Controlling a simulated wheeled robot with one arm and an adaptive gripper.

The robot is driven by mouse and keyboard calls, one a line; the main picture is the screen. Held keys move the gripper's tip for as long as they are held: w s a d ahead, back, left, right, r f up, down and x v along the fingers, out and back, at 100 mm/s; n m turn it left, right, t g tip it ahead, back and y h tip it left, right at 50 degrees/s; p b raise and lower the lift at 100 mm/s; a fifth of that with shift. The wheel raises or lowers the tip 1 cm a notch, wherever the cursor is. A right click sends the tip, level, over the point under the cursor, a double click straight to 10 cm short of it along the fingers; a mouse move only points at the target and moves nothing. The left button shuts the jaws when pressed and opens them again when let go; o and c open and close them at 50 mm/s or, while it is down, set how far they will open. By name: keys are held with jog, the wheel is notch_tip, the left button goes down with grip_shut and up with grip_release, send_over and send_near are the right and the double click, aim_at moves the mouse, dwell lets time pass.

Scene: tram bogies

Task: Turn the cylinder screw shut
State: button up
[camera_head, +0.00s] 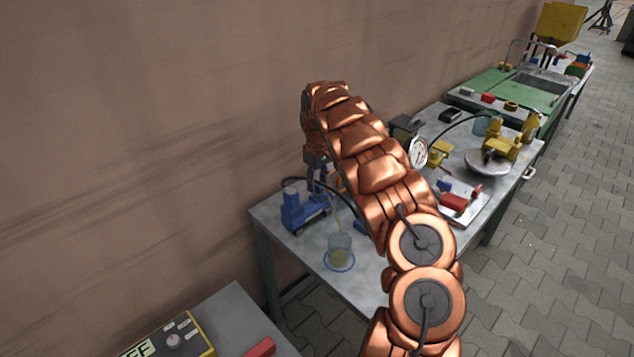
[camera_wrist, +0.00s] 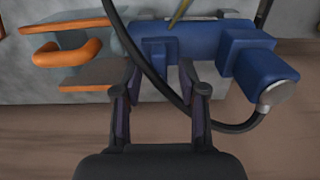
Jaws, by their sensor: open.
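A blue device (camera_head: 298,214) with a cylindrical body and blocky parts lies on the grey workbench. It also fills the upper middle of the wrist view (camera_wrist: 195,42), with a grey metal end fitting (camera_wrist: 276,96) at its right. No part is clearly recognisable as the cylinder screw; it may be part of this device or hidden. My gripper (camera_wrist: 160,72) is open and empty, its two fingers pointing at the blue body. Whether a finger touches the body I cannot tell.
A black hose (camera_wrist: 150,70) crosses in front of the blue body near the fingers. A glass beaker (camera_head: 340,248) and a pressure gauge (camera_head: 418,152) stand on the workbench (camera_head: 318,244). The brown wall is close behind.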

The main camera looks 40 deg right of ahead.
jog(key=shift+f, duration=0.6)
jog(key=shift+c, duration=0.4)
grip_shut()
